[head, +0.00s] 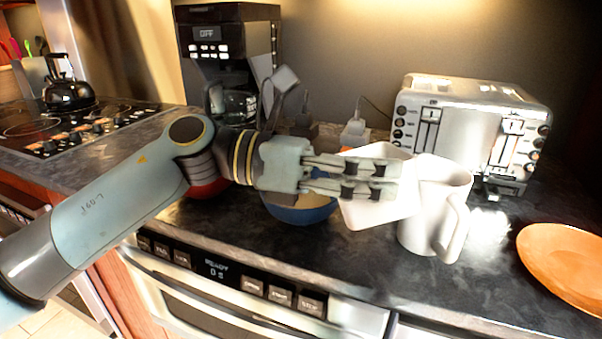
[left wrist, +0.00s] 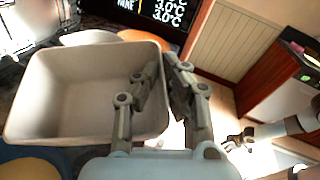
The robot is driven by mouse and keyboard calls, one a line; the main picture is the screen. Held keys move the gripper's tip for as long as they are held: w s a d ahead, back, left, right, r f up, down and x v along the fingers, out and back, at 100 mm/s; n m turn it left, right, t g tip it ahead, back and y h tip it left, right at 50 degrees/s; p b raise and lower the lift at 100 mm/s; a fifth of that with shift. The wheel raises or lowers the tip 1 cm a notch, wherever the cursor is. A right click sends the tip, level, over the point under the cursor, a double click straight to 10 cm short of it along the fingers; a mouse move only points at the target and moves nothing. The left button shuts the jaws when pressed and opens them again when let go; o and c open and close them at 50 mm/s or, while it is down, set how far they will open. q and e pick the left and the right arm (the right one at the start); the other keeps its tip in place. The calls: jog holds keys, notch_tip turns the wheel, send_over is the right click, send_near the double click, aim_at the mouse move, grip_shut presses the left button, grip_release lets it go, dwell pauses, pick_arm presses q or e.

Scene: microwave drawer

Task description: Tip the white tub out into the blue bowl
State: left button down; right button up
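The white tub (head: 378,208) is in my left gripper (head: 388,178), to the right of the blue bowl, and looks tilted in the head view. In the left wrist view the tub (left wrist: 80,95) shows a bare interior, with its right wall between the two fingers (left wrist: 160,75). The blue bowl (head: 300,215) stands on the counter below and left of the tub, partly hidden by the gripper. Its rim also shows at the lower left of the wrist view (left wrist: 58,156). My right gripper (left wrist: 240,140) appears small in the wrist view, open and empty, away from the tub.
A white mug (head: 430,222) stands just right of the tub. An orange plate (head: 565,265) lies at the far right. A toaster (head: 470,125) and a coffee machine (head: 228,50) stand behind. A red bowl (head: 207,189) is partly hidden under my left arm.

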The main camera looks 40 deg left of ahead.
pick_arm(q)
jog(key=shift+s+d+f+m+g+y+p, duration=0.15)
jog(key=shift+d+f+m+y+p, duration=0.25)
jog(key=shift+d+y, duration=0.2)
jog(key=shift+w+d+f+m+g+y+p, duration=0.15)
jog(key=shift+d+f+m+y+p, duration=0.15)
jog(key=shift+d+f+y, duration=0.25)
notch_tip(320, 180, up, 4)
jog(key=p, duration=0.3)
jog(key=shift+s+r, duration=0.1)
